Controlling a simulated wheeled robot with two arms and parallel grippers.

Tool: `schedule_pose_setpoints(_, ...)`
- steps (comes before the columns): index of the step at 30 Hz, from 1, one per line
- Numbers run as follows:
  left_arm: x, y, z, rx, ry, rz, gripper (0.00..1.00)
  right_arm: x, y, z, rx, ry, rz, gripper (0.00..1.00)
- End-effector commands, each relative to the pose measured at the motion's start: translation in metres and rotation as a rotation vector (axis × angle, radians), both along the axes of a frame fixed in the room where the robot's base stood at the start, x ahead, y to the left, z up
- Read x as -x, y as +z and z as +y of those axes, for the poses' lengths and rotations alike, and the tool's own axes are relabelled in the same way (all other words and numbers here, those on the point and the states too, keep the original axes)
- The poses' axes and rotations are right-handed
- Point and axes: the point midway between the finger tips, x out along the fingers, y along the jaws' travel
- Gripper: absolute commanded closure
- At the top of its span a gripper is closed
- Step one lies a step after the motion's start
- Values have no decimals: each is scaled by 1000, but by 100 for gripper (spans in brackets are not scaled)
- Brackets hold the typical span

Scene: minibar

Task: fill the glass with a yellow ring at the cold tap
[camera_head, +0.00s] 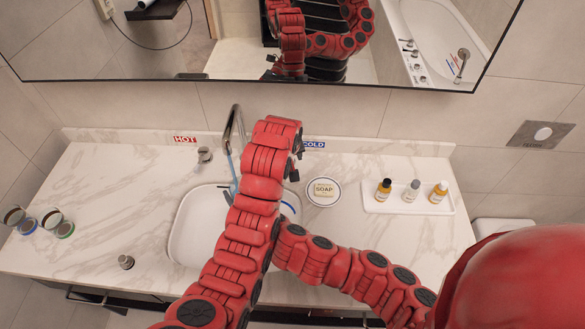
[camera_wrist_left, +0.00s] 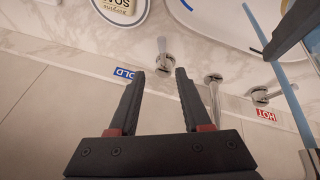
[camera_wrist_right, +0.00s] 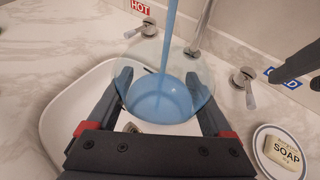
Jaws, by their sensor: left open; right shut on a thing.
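The clear glass (camera_wrist_right: 160,112) is between the fingers of my right gripper (camera_wrist_right: 165,92) in the right wrist view, over the basin. A blue water stream (camera_wrist_right: 168,38) falls into it and blue water stands inside. No yellow ring shows on it. The spout (camera_head: 234,125) is above the basin in the head view. My left gripper (camera_wrist_left: 156,76) is open and empty. The cold tap handle (camera_wrist_left: 163,52) is just beyond its fingertips, close to the COLD label (camera_wrist_left: 124,74). In the head view my left arm hides most of my right gripper and the glass.
The white basin (camera_head: 185,235) lies below. The hot tap handle (camera_head: 205,154) is left of the spout. A soap dish (camera_head: 323,192) and a bottle tray (camera_head: 410,205) are at right. Two glasses, with a blue ring (camera_head: 27,227) and a green ring (camera_head: 65,230), stand far left.

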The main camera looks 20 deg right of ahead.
Motion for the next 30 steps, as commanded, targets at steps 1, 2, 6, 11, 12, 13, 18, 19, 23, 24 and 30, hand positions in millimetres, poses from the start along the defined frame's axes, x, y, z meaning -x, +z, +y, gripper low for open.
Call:
schedule_pose_setpoints(1,0,-3,2,-10,-4,3,52,0,1,0,-1,1,-2,85)
schedule_pose_setpoints(2,-1,-5,3,-14,-6,4,52,0,1,0,-1,1,-2,85)
schedule_pose_setpoints(6,-7,-19,1,-16,-7,6,52,0,1,0,-1,1,-2,85)
schedule_pose_setpoints(11,-16,-40,-3,-17,-5,6,52,0,1,0,-1,1,-2,85)
schedule_pose_setpoints(12,-19,-45,-4,-16,-5,4,52,0,1,0,-1,1,-2,85)
schedule_pose_setpoints(13,-21,-49,-5,-15,-5,3,52,0,1,0,-1,1,-2,85)
schedule_pose_setpoints(18,-28,-69,-9,-16,-5,5,52,0,1,0,-1,1,-2,85)
schedule_pose_setpoints(19,-30,-72,-10,-15,-6,5,52,0,1,0,-1,1,-2,85)
schedule_pose_setpoints(23,-35,-85,-12,-14,-5,5,52,0,1,0,-1,1,-2,85)
schedule_pose_setpoints(24,-37,-86,-13,-13,-5,2,52,0,1,0,-1,1,-2,85)
schedule_pose_setpoints(30,-42,-99,-16,-13,-6,3,52,0,1,0,-1,1,-2,85)
